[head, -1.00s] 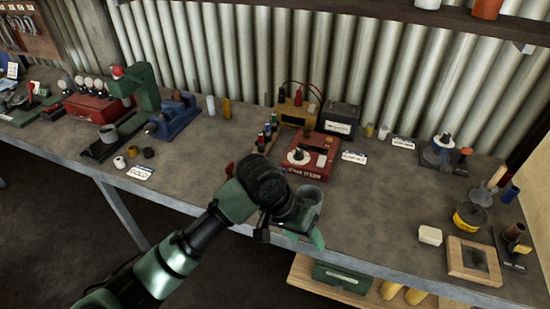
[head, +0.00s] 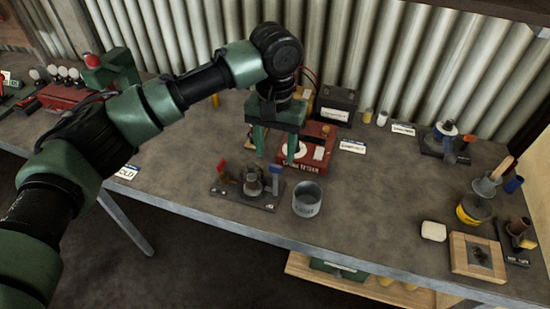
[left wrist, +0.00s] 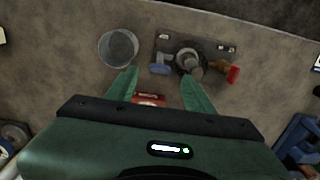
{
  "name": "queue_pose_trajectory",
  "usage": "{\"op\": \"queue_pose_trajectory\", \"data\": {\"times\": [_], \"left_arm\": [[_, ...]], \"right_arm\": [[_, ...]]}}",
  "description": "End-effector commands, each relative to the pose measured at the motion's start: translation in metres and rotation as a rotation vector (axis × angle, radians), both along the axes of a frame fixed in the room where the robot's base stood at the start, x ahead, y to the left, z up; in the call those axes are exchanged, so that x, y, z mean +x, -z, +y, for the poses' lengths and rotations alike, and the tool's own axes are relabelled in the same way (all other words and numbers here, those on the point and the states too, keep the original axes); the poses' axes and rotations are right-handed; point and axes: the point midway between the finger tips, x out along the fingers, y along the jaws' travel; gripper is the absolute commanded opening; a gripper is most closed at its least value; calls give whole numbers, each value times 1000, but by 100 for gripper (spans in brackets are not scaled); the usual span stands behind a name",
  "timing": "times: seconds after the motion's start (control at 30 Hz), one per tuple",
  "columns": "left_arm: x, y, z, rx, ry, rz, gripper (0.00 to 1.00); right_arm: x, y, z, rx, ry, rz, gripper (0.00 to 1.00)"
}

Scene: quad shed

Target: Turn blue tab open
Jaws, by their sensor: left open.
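The blue tab (head: 276,169) stands at the right of a small valve-like fitting (head: 254,181) on a dark base plate (head: 232,195), near the bench's front edge. A red tab (head: 222,167) is at its left. In the left wrist view the blue tab (left wrist: 160,69) shows just beyond and between my fingertips, with the red tab (left wrist: 232,74) to the right. My left gripper (head: 275,150) is open and empty, fingers pointing down. It appears above and behind the blue tab, apart from it. My right gripper is not in view.
A grey metal cup (head: 307,199) stands close to the right of the base plate. A red box-like device (head: 318,140) is behind, partly hidden by my left gripper. A black box (head: 335,104) is at the wall.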

Motion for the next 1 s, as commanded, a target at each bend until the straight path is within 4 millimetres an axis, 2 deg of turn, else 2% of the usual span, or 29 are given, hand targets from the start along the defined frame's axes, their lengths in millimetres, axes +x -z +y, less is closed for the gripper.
{"op": "queue_pose_trajectory", "data": {"times": [0.1,0.3,0.63,0.67,0.83,0.87,1.0], "left_arm": [[0,19,1,3,0,1,53],[0,42,0,1,1,0,53],[0,49,0,-1,2,-2,53],[0,49,0,-1,2,-2,50],[0,49,0,-1,2,-2,3],[0,49,0,-1,2,-2,0],[0,49,0,-1,5,-2,0]], "right_arm": [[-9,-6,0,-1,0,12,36],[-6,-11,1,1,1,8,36],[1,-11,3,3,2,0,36],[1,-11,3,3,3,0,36],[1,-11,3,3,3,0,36],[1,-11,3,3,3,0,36],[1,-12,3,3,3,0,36]]}}
